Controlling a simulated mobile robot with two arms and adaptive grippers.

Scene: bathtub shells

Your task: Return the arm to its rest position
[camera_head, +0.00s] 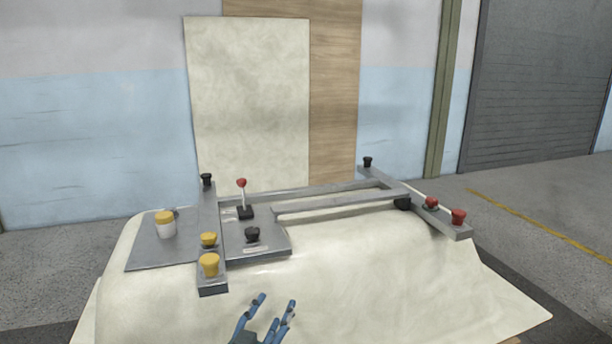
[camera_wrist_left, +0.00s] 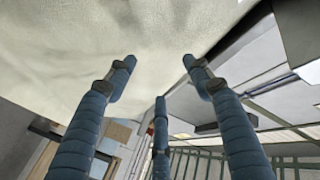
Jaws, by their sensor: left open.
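My left gripper (camera_head: 275,305) shows at the bottom middle of the head view, with blue fingers spread apart and nothing between them. It is in front of the cream bathtub shell (camera_head: 350,285), near the shell's front side. In the left wrist view the gripper's blue fingers (camera_wrist_left: 155,75) are apart and empty, with the pale shell surface (camera_wrist_left: 130,25) beyond their tips. I cannot tell whether any finger touches the shell. The rest of the left arm is out of the head view. My right gripper is not in view.
A grey metal frame (camera_head: 335,192) with yellow knobs (camera_head: 209,264), red knobs (camera_head: 458,216) and a red-tipped lever (camera_head: 242,190) lies on top of the shell. Cream and wooden panels (camera_head: 335,90) stand behind. Open floor (camera_head: 550,205) lies to the right.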

